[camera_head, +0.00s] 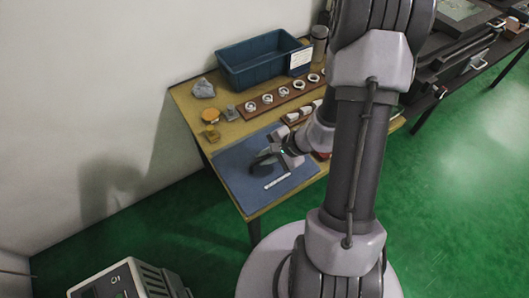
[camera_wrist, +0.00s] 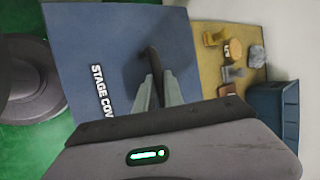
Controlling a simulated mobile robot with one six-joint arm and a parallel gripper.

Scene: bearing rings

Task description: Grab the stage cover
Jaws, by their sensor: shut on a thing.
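The stage cover (camera_head: 263,165) is a dark, rounded, thin piece over the blue mat, near its printed white label. In the wrist view the cover (camera_wrist: 152,61) shows nearly edge-on between my fingers. My gripper (camera_wrist: 157,78) is shut on it, and in the head view my gripper (camera_head: 280,155) reaches in from the right. The fingers hide part of the cover. I cannot tell whether its lower edge touches the mat. The label strip reading "STAGE COV" (camera_wrist: 102,93) lies beside it, its end hidden by my gripper.
The blue mat (camera_head: 233,180) covers the near part of the wooden table (camera_head: 184,98). Behind are a blue bin (camera_head: 250,62), a rack of white rings (camera_head: 267,98), an orange-topped piece (camera_head: 211,115), a grey cloth-like lump (camera_head: 203,88) and a dark canister (camera_head: 319,40). A wall stands left.

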